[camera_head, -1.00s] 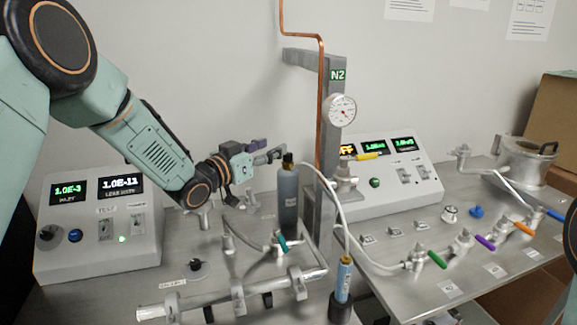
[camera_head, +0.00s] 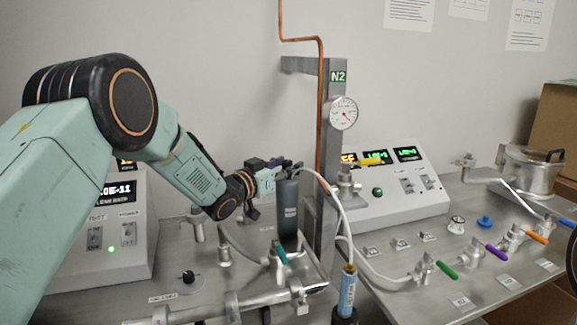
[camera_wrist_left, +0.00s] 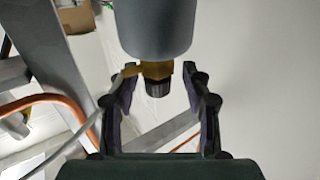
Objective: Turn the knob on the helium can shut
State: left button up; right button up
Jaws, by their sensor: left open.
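The helium can is the dark grey upright cylinder (camera_head: 287,215) near the post. Its top is hidden behind my left gripper (camera_head: 280,167) in the head view. In the left wrist view the can (camera_wrist_left: 157,25) appears upside down at the top, with a brass valve (camera_wrist_left: 157,70) and a black knob (camera_wrist_left: 157,88). My left gripper (camera_wrist_left: 160,75) is open, with one finger on each side of the valve and knob. A gap shows between each finger and the knob. My right gripper is not in view.
A grey post (camera_head: 328,150) with a copper pipe and a gauge (camera_head: 343,113) stands just right of the can. A pale hose (camera_head: 337,205) runs close by. A small blue cylinder (camera_head: 347,292) and metal pipework (camera_head: 240,303) are in front. Control boxes stand left and right.

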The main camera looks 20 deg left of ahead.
pick_arm(q)
jog(key=shift+w+d+r, duration=0.1)
jog(key=shift+w+d, duration=0.05)
jog(key=shift+w, duration=0.05)
jog(key=shift+s+d+r, duration=0.1)
jog(key=shift+s+r, duration=0.1)
jog(key=shift+r, duration=0.1)
jog(key=shift+w+f, duration=0.25)
jog(key=shift+w, duration=0.1)
jog(key=shift+c, duration=0.2)
jog(key=shift+w, duration=0.1)
jog(key=shift+c, duration=0.8)
jog(key=shift+s+r, duration=0.2)
jog(key=shift+s, duration=0.15)
jog(key=c, duration=0.4)
grip_shut()
